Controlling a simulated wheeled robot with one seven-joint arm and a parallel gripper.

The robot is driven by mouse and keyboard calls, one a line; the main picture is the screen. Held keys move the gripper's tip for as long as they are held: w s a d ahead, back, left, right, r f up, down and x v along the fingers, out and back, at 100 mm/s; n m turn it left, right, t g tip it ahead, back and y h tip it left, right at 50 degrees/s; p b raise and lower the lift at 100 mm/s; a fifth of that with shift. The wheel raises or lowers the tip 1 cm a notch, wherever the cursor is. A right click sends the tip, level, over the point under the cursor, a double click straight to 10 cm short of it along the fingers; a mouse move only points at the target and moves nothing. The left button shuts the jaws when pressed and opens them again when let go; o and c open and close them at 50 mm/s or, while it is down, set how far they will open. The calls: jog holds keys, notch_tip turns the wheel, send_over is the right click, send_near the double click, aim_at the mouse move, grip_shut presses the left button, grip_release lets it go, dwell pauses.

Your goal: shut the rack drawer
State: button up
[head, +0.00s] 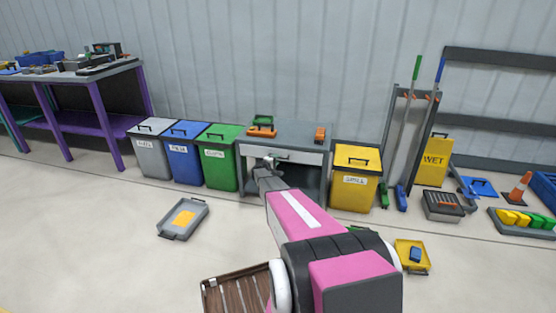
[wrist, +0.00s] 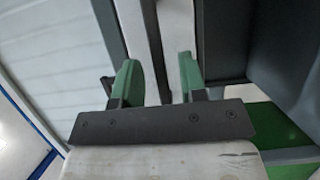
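The rack (head: 312,134) is a grey bench-like unit against the wall in the head view, with a pale drawer (head: 305,158) under its top. How far the drawer stands out is hard to tell. My gripper (head: 270,161) is in front of the left part of the drawer. In the wrist view, my gripper (wrist: 158,78) has its two green fingers apart. A pale panel edge and a dark bar (wrist: 153,45), perhaps the drawer's handle, run between them. I see gaps beside the bar; contact is not clear.
Grey, blue (head: 186,154) and green (head: 219,158) bins stand left of the rack. A yellow bin (head: 355,180) stands close on its right. A grey tray (head: 183,218) and a yellow tray (head: 412,257) lie on the floor. A wooden crate (head: 236,291) is at the bottom.

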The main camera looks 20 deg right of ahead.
jog(key=v, duration=0.8)
